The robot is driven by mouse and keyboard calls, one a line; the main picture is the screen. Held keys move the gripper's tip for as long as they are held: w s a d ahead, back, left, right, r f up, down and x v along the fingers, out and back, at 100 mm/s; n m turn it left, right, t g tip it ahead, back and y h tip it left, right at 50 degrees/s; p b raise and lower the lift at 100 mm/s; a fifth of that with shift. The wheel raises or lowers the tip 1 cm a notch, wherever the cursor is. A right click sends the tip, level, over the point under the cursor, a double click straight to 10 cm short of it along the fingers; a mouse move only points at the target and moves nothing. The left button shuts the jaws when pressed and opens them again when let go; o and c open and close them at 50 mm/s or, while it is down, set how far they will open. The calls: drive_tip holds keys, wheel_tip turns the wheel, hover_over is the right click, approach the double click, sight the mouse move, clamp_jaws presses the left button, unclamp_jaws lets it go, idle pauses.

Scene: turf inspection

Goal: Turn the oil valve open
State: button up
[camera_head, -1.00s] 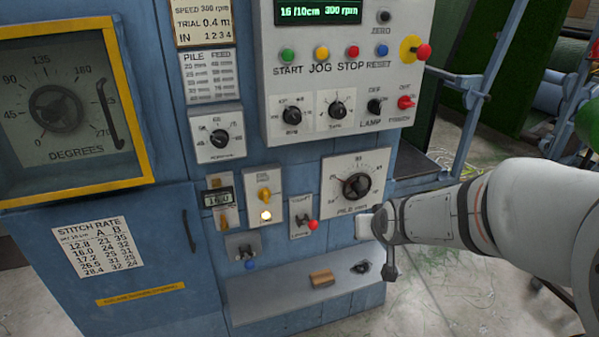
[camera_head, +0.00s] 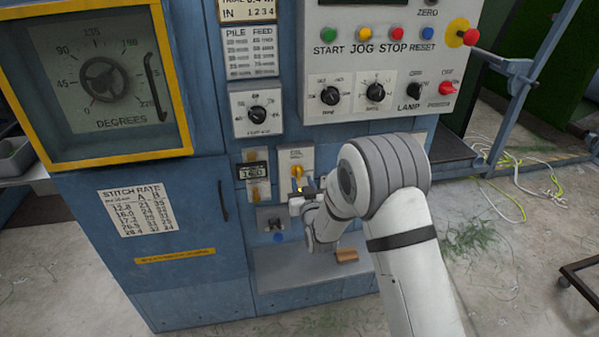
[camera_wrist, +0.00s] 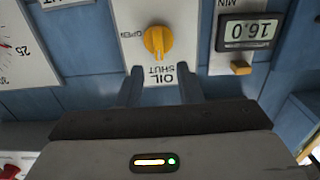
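The oil valve is a yellow knob (camera_wrist: 157,42) on a pale plate (camera_wrist: 135,22), seen upside down in the wrist view. Its long grip lies roughly upright in that picture, in line with the SHUT lettering; OPEN is printed to its left. In the head view the knob (camera_head: 296,170) shows just above my gripper (camera_head: 307,192). In the wrist view my gripper (camera_wrist: 160,80) is open, with its two dark fingers apart. The fingertips are just short of the knob, one toward each side, with nothing visible between them. My arm hides part of the panel below and right of the valve.
A digital meter (camera_head: 254,170) with a yellow button sits close left of the valve. A blue-tipped toggle (camera_head: 278,237) is below it. A ledge (camera_head: 290,272) with a brown block (camera_head: 347,255) juts out underneath. Rotary knobs and coloured buttons fill the panel above.

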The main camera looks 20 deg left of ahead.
sight(299, 172)
drive_tip(key=shift+p+x, duration=0.55)
drive_tip(key=shift+x, duration=2.05)
drive_tip(key=shift+c, duration=0.4)
clamp_jaws()
